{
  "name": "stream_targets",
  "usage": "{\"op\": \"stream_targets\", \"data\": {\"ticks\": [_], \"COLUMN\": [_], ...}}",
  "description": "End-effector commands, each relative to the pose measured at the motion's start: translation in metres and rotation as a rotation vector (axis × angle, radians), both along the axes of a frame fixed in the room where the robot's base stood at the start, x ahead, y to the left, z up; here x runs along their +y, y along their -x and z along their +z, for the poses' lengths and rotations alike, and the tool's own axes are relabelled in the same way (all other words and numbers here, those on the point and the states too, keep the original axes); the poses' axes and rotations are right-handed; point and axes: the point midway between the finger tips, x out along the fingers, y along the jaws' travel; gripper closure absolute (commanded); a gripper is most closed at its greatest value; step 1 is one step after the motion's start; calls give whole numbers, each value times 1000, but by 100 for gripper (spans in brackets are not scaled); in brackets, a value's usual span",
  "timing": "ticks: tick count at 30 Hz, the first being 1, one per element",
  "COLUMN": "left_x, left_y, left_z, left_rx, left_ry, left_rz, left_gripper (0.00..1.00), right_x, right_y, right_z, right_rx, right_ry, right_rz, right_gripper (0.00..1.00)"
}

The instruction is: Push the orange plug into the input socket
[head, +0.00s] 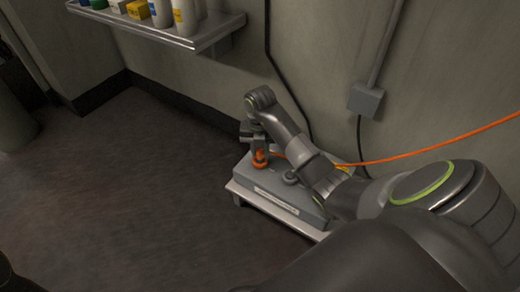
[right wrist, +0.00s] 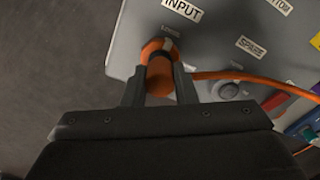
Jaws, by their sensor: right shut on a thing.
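The orange plug (right wrist: 160,76) is between the two fingers of my right gripper (right wrist: 158,88), which is shut on it. The plug's far end is at the panel's edge, just below the INPUT label (right wrist: 183,8) in the right wrist view. In the head view the plug (head: 260,158) is upright at the left end of the grey box (head: 270,187), under my right gripper (head: 257,142). My left gripper is not in view.
A socket (right wrist: 229,91) by the SPARE label (right wrist: 251,47) is right of the plug. The orange cable (head: 430,149) runs right, past a wall box (head: 366,99). The box stands on a low pale stand (head: 238,188). A shelf (head: 205,36) with bottles hangs back left. The floor at left is clear.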

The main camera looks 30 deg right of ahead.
Motion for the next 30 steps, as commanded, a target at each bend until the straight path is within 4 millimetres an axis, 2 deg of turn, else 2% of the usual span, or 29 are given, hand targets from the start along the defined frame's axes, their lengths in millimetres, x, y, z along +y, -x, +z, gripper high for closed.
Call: {"op": "stream_targets", "data": {"ticks": [30], "left_x": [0], "left_y": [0], "left_z": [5], "left_rx": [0], "left_ry": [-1], "left_rz": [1], "left_gripper": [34], "right_x": [0], "right_y": [0], "right_z": [0], "right_rx": [0], "right_ry": [0], "right_rz": [0], "right_gripper": [100]}}
